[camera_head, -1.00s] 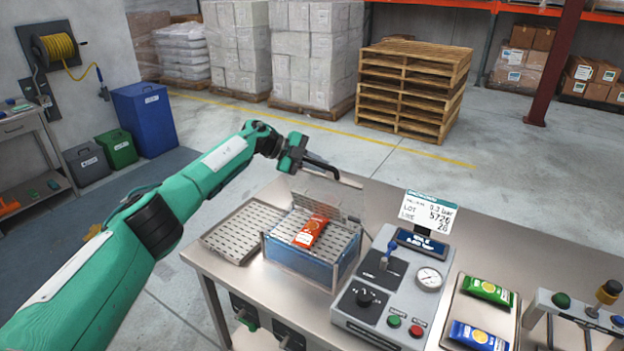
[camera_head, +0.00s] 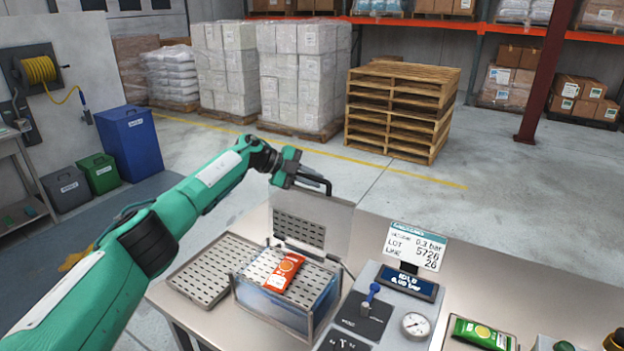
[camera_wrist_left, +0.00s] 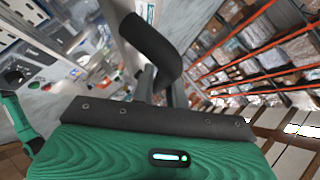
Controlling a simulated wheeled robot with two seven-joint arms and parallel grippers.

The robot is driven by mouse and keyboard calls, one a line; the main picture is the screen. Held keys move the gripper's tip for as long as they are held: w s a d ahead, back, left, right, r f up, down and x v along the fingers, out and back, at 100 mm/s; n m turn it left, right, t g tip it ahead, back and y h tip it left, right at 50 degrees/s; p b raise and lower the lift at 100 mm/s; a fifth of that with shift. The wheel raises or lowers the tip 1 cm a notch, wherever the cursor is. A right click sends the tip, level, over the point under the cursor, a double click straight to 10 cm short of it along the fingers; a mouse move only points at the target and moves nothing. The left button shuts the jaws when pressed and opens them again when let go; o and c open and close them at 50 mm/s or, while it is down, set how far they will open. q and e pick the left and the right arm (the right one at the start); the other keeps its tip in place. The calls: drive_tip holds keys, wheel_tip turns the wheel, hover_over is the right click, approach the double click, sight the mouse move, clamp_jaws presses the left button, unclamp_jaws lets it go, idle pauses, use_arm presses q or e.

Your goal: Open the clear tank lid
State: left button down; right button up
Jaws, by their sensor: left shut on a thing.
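The clear tank (camera_head: 273,308) stands on the steel bench, with bluish liquid showing through its front wall. Its clear lid (camera_head: 338,228) is raised and stands close to upright at the tank's back edge. An orange pouch (camera_head: 282,272) lies on the perforated plate at the tank's top. My left gripper (camera_head: 322,183) is at the lid's top edge, shut on the lid. In the left wrist view a dark curved bar rises in front of the gripper; the lid itself is hard to make out there. My right gripper is not in view.
A perforated tray (camera_head: 205,275) lies left of the tank. A control panel (camera_head: 372,322) with a blue-tipped lever and a gauge stands close on the right, with a lot sign (camera_head: 415,247) behind it. A green pouch (camera_head: 482,333) is further right. The floor behind the bench is open.

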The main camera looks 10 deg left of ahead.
use_arm(q)
drive_tip(key=c, duration=1.4)
unclamp_jaws()
drive_tip(key=shift+s+a+r, duration=0.1)
drive_tip(key=shift+a, duration=0.15)
drive_tip(key=b+v, duration=0.5)
drive_tip(key=v, duration=0.8)
drive_tip(key=shift+s+a, duration=0.1)
drive_tip(key=shift+a, duration=0.05)
